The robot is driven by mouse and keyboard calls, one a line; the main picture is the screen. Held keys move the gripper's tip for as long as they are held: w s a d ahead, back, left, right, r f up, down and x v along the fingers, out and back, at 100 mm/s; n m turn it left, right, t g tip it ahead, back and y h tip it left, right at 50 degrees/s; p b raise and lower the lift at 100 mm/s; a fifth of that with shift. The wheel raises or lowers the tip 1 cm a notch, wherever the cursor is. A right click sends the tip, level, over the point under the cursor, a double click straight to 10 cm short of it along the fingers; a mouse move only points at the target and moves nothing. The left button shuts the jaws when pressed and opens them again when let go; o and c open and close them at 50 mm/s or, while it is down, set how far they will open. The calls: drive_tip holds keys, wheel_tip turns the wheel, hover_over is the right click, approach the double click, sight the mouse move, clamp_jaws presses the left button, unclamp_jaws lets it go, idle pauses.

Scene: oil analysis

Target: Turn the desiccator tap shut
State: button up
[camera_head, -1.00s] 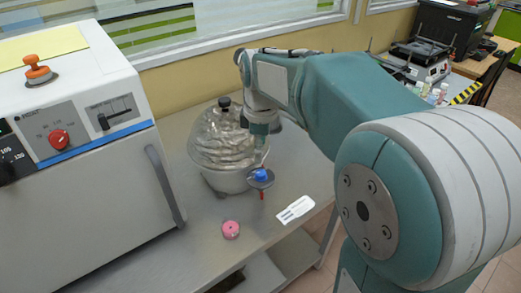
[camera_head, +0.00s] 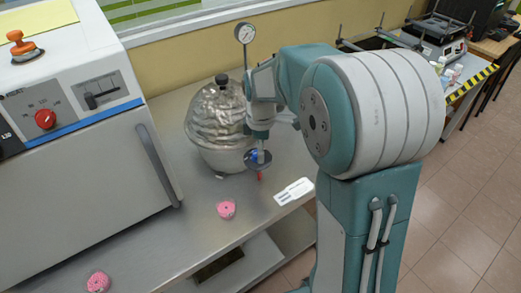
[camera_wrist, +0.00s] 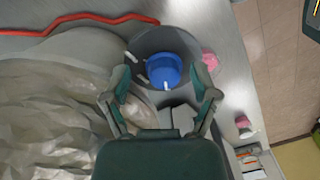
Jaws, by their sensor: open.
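The desiccator (camera_head: 212,118) is a clear, crinkled-looking domed vessel with a black knob, standing on the metal bench. Its blue tap (camera_head: 251,158) sits on a dark round disc at the vessel's right front side, partly hidden by my gripper (camera_head: 258,143). In the wrist view the blue tap (camera_wrist: 164,71) lies between and slightly beyond the fingertips of my gripper (camera_wrist: 162,82). The fingers are spread, one on each side, and I see a gap to each. Small white stubs show around the tap. A red tube (camera_wrist: 80,20) runs to the disc.
A white oven-like unit (camera_head: 90,150) with a red knob fills the left. Pink round items (camera_head: 226,209) and (camera_head: 98,281) and a white label card (camera_head: 294,191) lie on the bench. A dial gauge (camera_head: 244,34) stands behind the desiccator.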

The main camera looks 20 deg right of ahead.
drive_tip(key=shift+a+f, duration=0.2)
drive_tip(key=shift+f, duration=0.05)
drive_tip(key=shift+a, duration=0.6)
drive_tip(key=shift+d, duration=0.2)
drive_tip(key=c, duration=1.1)
drive_tip(key=shift+d, duration=0.15)
clamp_jaws()
drive_tip(key=shift+m, duration=0.3)
drive_tip(key=m, duration=1.1)
drive_tip(key=shift+s+d+f, duration=0.1)
